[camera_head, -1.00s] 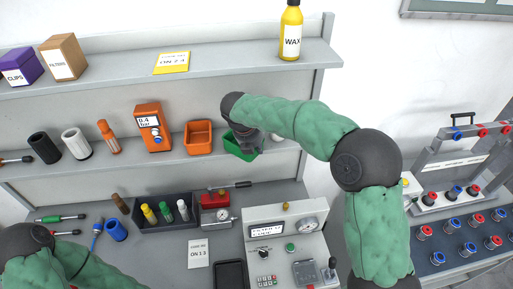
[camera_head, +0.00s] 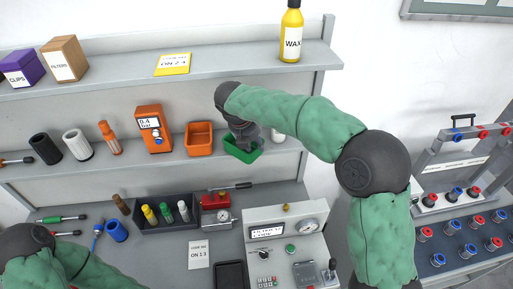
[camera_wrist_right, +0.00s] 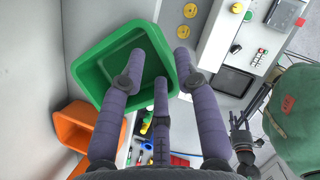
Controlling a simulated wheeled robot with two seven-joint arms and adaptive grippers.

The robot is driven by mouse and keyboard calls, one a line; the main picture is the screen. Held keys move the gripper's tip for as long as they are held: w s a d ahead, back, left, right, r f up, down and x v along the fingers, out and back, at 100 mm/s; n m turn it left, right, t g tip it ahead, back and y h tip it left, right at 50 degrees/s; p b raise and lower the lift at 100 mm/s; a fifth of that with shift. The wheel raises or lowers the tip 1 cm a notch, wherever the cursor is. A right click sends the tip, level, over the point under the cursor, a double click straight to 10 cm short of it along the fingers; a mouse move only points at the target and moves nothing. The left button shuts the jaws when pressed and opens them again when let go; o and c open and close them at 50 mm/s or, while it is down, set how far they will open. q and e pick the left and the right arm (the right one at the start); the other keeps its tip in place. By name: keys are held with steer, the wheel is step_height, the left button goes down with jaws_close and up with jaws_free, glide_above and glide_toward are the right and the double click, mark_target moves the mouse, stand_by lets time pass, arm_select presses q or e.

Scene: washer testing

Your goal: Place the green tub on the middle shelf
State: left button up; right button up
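The green tub (camera_head: 243,155) is at the right part of the middle shelf (camera_head: 180,160), right of the orange tub (camera_head: 199,139). It looks upright; I cannot tell whether its base touches the shelf. My right gripper (camera_head: 246,136) is over it. In the right wrist view the green tub (camera_wrist_right: 92,78) fills the upper left, and my right gripper (camera_wrist_right: 160,62) has its fingers spread at the near rim. One fingertip overlaps the tub's inside and another shows beyond its wall, with gaps visible.
An orange gauge box (camera_head: 153,128) and bottles stand further left. The top shelf holds a yellow wax bottle (camera_head: 291,35). Below are a black tray (camera_head: 152,226) and a control panel (camera_head: 285,240).

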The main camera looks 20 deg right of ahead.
steer(key=v, duration=0.7)
steer(key=shift+s+r, duration=0.1)
steer(key=shift+r, duration=0.2)
